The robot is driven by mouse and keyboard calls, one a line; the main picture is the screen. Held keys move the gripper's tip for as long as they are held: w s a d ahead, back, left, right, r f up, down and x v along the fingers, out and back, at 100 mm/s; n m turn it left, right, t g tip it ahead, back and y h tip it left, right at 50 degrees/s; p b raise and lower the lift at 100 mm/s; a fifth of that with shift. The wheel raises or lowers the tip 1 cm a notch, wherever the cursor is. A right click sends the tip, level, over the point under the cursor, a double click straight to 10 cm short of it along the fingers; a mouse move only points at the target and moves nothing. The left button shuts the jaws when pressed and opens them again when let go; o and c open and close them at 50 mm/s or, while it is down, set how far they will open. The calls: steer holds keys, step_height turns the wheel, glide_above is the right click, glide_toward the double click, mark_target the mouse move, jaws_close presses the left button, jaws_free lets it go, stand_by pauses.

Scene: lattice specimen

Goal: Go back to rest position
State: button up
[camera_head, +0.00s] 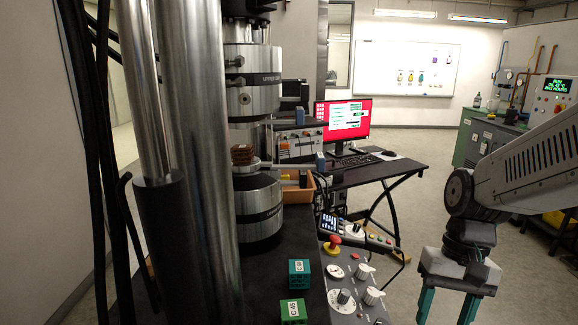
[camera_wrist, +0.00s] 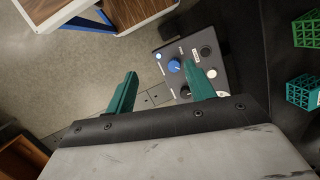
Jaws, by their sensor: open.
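My gripper (camera_head: 448,300) hangs fingers down at the right of the head view, open and empty. In the wrist view my gripper (camera_wrist: 162,90) shows its two teal fingers spread, with a grey panel with knobs and the floor behind them. Nothing is between the fingers. A copper-brown lattice specimen (camera_head: 243,154) sits on the lower platen (camera_head: 258,203) of the testing machine, under the upper platen (camera_head: 252,102). A teal lattice cube (camera_head: 299,272) and a green lattice cube (camera_head: 293,311) stand on the black surface; the wrist view shows the teal cube (camera_wrist: 304,92) and green cube (camera_wrist: 308,30) too.
Thick steel columns (camera_head: 205,150) stand at the left. A control panel (camera_head: 350,290) with knobs and a red button lies between the cubes and my gripper. A desk (camera_head: 375,170) with a red-screen monitor (camera_head: 343,118) stands behind. Open floor lies beyond, left of a green cabinet (camera_head: 482,140).

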steer(key=s+r+n+t+h, duration=0.1)
steer(key=s+r+n+t, duration=0.1)
steer(key=s+r, duration=0.6)
steer(key=shift+s+d+r+t+h, duration=0.15)
steer(key=shift+s+r+t+h, duration=0.2)
steer(key=shift+s+t, duration=0.7)
